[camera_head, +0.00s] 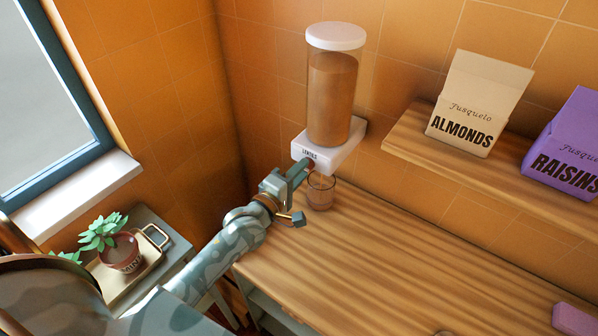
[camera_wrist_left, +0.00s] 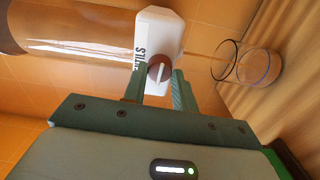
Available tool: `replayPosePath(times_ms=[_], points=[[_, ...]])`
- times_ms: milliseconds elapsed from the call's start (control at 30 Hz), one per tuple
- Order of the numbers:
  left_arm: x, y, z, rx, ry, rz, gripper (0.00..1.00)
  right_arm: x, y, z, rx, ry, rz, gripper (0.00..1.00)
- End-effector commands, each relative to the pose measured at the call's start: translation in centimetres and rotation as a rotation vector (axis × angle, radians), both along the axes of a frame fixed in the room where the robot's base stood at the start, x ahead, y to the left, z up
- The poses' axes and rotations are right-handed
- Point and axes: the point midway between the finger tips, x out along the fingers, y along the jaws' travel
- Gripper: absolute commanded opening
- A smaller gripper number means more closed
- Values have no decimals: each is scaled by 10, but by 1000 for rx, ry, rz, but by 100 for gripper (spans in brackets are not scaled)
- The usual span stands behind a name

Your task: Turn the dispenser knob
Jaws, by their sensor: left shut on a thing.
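The dispenser is a clear cylinder (camera_head: 331,98) with a white lid, filled with brown contents, on a white base (camera_head: 330,152) labelled as lentils, mounted at the wall corner. Its knob (camera_wrist_left: 160,70) is round and reddish-brown with a pale bar, on the front of the base. My left gripper (camera_wrist_left: 159,88) is shut on the knob, one finger on each side. It also shows in the head view (camera_head: 300,172), where it largely hides the knob. A glass cup (camera_head: 321,192) stands on the wooden counter below the dispenser; it appears in the wrist view too (camera_wrist_left: 258,66). My right gripper is not in view.
The wooden counter (camera_head: 400,260) is mostly clear, with a pink-purple block (camera_head: 574,320) at lower right. A wall shelf (camera_head: 405,140) holds an almonds box (camera_head: 478,105) and a purple raisins box (camera_head: 568,150). A potted mint plant (camera_head: 121,252) stands on a tray at left, near the window.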

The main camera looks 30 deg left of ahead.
Motion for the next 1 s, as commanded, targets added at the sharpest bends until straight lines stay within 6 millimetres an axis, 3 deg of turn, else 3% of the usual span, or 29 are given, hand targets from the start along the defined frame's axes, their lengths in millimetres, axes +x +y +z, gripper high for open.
replayPosePath(times_ms=[267, 1000], points=[[0, 0, 2, 177, -21, -1, 5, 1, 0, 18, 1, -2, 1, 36], [0, 0, 0, 870, -119, -1, 5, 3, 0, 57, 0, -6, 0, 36]])
